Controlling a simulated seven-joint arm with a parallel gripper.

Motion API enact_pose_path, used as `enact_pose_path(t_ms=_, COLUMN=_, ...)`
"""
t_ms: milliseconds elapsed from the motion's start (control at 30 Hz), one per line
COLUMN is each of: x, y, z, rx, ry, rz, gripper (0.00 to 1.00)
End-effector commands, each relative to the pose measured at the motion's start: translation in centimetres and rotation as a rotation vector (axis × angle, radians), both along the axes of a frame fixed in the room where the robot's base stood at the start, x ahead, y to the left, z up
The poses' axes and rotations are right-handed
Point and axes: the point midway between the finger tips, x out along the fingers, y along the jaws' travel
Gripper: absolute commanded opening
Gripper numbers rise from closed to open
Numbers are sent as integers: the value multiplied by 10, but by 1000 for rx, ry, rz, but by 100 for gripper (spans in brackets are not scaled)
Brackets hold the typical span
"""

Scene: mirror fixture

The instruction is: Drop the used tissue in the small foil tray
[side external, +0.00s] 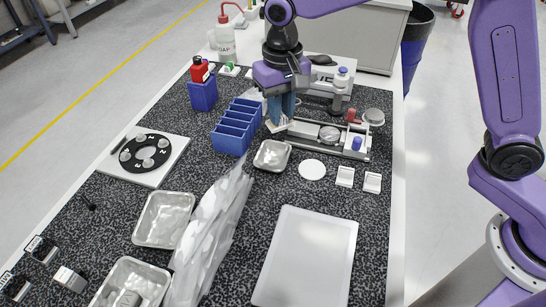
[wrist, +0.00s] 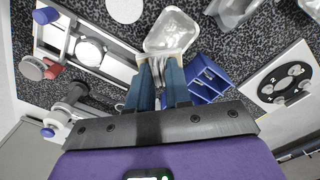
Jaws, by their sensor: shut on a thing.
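My gripper (side external: 279,119) is shut on a small pale, crumpled piece, the used tissue (side external: 277,127), and holds it above the mat. Most of the tissue is hidden between the fingers. The small foil tray (side external: 272,155) lies on the speckled mat just in front of the gripper, towards the camera. In the wrist view the small foil tray (wrist: 170,34) is straight beyond the fingertips (wrist: 158,68), and its inside looks bare. The tissue and the tray look apart.
A blue divided bin (side external: 236,127) stands left of the gripper. A metal rail fixture (side external: 328,137) is close on the right, with a white disc (side external: 312,169) before it. Larger foil trays (side external: 163,220) and crumpled clear plastic (side external: 212,235) lie nearer the camera.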

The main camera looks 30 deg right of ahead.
Motion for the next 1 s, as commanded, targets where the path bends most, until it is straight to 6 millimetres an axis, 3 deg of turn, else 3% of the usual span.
enact_pose_path(t_ms=300, x=0, y=0, z=-28, rx=-1, ry=1, rz=0, gripper=0)
enact_pose_path(t_ms=667, x=0, y=0, z=-32, rx=0, ry=0, rz=1, gripper=0)
enact_pose_path(t_ms=700, x=0, y=0, z=-32, rx=0, ry=0, rz=1, gripper=22)
enact_pose_path(t_ms=800, x=0, y=0, z=-32, rx=0, ry=0, rz=1, gripper=48)
enact_pose_path(t_ms=1000, x=0, y=0, z=-32, rx=0, ry=0, rz=1, gripper=48)
